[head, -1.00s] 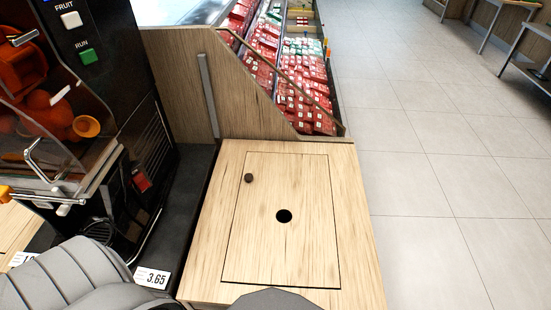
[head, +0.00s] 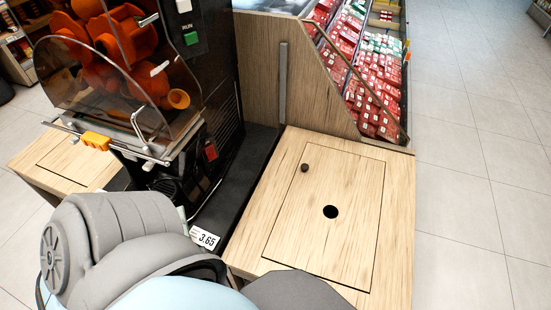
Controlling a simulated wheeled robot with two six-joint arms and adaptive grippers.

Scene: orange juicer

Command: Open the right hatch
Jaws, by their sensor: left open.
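The right hatch is a light wood panel (head: 345,225) set in the top of the wooden counter to the right of the juicer. It lies flat and shut, with a thin dark seam around it. A round black hole (head: 330,212) is near its middle and a small dark brown knob (head: 305,168) near its upper left corner. My left arm's grey links fill the lower left. Only a small pale part that seems to be my left gripper (head: 183,213) shows behind them, left of the hatch and apart from it. Its fingers are mostly hidden. My right gripper is not visible.
The black juicer (head: 215,75) with a clear curved cover and orange parts stands on the left. An orange handle (head: 96,141) is at its front. A wooden divider (head: 258,70) stands behind the hatch. Tiled floor (head: 470,200) is open at right.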

